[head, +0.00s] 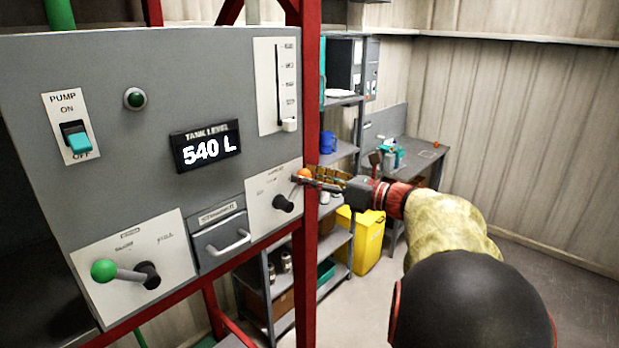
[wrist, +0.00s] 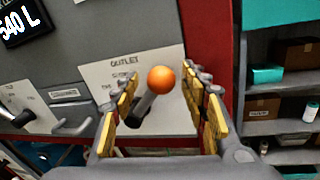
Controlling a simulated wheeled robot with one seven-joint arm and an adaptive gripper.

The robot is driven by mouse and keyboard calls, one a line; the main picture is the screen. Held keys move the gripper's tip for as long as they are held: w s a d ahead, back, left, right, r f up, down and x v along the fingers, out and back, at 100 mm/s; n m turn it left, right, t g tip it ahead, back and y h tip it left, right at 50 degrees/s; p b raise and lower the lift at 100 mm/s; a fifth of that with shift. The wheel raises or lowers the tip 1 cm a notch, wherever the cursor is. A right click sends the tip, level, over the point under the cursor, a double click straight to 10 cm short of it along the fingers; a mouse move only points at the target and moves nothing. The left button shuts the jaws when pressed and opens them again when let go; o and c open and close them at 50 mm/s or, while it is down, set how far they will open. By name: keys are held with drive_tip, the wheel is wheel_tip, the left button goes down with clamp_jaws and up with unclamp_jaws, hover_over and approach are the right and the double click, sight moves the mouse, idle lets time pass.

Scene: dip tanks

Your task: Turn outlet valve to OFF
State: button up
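In the wrist view the plate reads OUTLET, and the orange knob (wrist: 161,79) shows between my fingers. In the head view my gripper (head: 312,181) reaches the knob from the right. The small position labels are too blurred to read fully.
The panel also has a pump switch (head: 76,138), a level display reading 540 L (head: 206,146), a drawer handle (head: 228,243) and a green-knobbed lever (head: 104,271). A red post (head: 310,90) stands right beside the outlet plate. Shelves (head: 340,153) stand behind.

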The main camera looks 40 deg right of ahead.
drive_tip(key=c, duration=1)
clamp_jaws()
